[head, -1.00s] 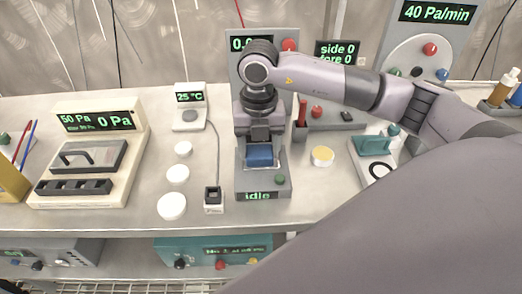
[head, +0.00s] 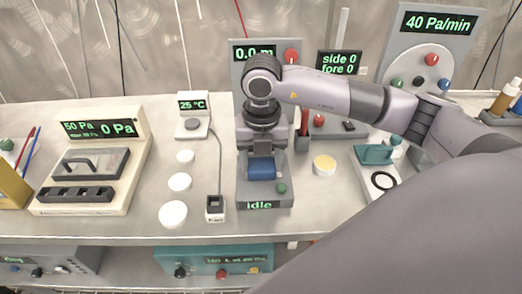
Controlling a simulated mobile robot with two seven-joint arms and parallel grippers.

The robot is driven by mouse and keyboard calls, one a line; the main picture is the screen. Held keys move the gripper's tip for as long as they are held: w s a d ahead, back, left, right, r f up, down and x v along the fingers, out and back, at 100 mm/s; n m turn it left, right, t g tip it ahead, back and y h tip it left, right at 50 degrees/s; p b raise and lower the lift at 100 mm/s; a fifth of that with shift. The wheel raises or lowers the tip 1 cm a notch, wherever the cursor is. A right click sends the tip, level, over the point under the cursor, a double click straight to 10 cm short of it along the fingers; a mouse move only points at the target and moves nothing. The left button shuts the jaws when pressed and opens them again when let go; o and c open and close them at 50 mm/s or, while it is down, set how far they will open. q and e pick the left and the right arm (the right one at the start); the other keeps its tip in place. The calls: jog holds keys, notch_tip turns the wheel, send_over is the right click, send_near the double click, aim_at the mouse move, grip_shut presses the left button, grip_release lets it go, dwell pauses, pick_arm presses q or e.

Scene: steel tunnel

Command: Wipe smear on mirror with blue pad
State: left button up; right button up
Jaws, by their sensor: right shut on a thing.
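My right gripper (head: 262,155) reaches down over a grey bench device (head: 264,196) with an "idle" display at its front. It is shut on the blue pad (head: 262,170), which is low over the device's face. I cannot tell whether the pad touches the surface. The pad and gripper cover most of the spot where the mirror seems to be, and no smear can be made out. My left gripper is not in view.
A green button (head: 282,188) sits right of the pad. A yellow-topped round dish (head: 324,165) and a teal fixture (head: 374,154) stand further right. White discs (head: 180,182) and a small cabled block (head: 215,207) are to the left.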

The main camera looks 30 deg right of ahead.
jog(key=shift+s+a+f, duration=0.1)
jog(key=shift+s+f, duration=0.1)
jog(key=shift+s, duration=0.05)
jog(key=shift+r, duration=0.1)
jog(key=shift+w+r+p, duration=0.1)
jog(key=shift+r+p, duration=2.05)
jog(key=shift+r, duration=0.85)
jog(key=shift+r, duration=0.1)
notch_tip(320, 180, up, 3)
jog(key=shift+f+p, duration=0.1)
jog(key=shift+p, duration=0.9)
